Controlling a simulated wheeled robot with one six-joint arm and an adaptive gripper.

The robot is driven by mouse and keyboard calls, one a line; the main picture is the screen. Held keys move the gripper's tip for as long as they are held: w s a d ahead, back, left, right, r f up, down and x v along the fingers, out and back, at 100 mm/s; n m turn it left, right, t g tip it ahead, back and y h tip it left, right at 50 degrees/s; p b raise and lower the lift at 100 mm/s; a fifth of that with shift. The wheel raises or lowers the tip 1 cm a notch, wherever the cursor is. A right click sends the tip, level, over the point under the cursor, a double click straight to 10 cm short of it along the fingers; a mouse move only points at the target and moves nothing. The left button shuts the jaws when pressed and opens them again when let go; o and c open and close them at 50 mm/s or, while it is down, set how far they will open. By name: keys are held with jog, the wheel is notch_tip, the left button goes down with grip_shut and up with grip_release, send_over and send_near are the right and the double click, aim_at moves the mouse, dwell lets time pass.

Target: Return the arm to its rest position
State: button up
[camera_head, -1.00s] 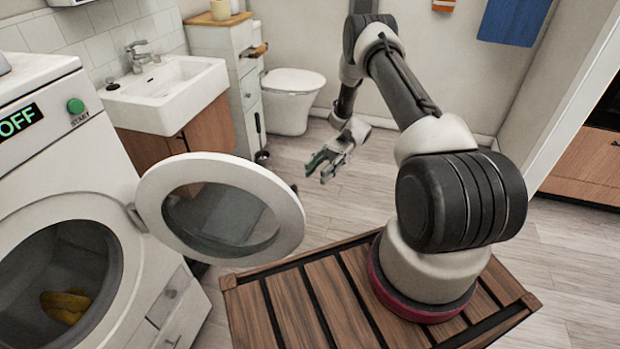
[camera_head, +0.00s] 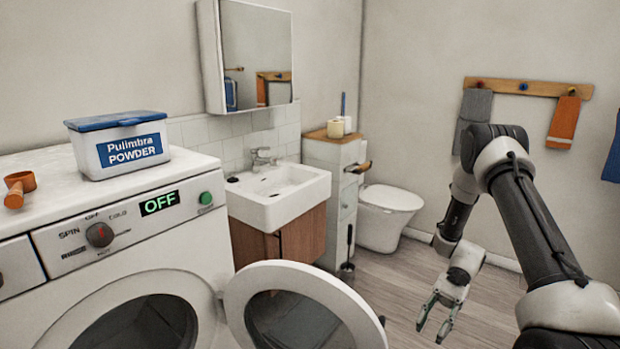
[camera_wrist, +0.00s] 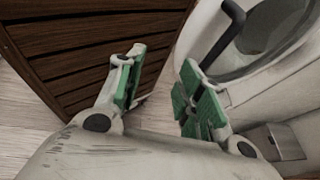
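My gripper (camera_head: 440,316) hangs at the end of my bent arm, over the floor to the right of the open washer door. Its green-padded fingers are spread apart with nothing between them. The wrist view shows the same gripper (camera_wrist: 158,92) open and empty, with a wooden slatted surface on the left and the washer front on the right. The washing machine (camera_head: 185,232) stands at the left, and its display reads OFF. Its round door (camera_head: 262,275) is swung open. The inside of the drum is dark in the head view.
A sink (camera_head: 283,205), a narrow cabinet (camera_head: 325,160) and a toilet (camera_head: 383,225) stand behind. Towels hang on a rack (camera_head: 540,88). The floor (camera_head: 395,285) by my gripper looks clear.

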jog(key=s+d+r+n+t+h, duration=0.2)
jog(key=d+r+n+t+h, duration=0.15)
jog(key=r, duration=0.65)
jog(key=s+d+r+n+t+h, duration=0.2)
jog(key=s+r+h, duration=0.15)
jog(key=r, duration=0.65)
jog(key=s+r+n+t+h, duration=0.1)
jog(key=s+r+t, duration=0.3)
jog(key=r, duration=0.4)
jog(key=s+r+n+t+h, duration=0.1)
jog(key=s+r+n+t, duration=0.1)
jog(key=s+r+t, duration=0.2)
notch_tip(320, 180, up, 4)
jog(key=shift+s+a+f+t+h, duration=0.1)
jog(key=shift+s+a+t+h, duration=0.15)
jog(key=shift+s+t+h, duration=0.25)
jog(key=shift+s+d, duration=0.1)
jog(key=shift+s, duration=0.05)
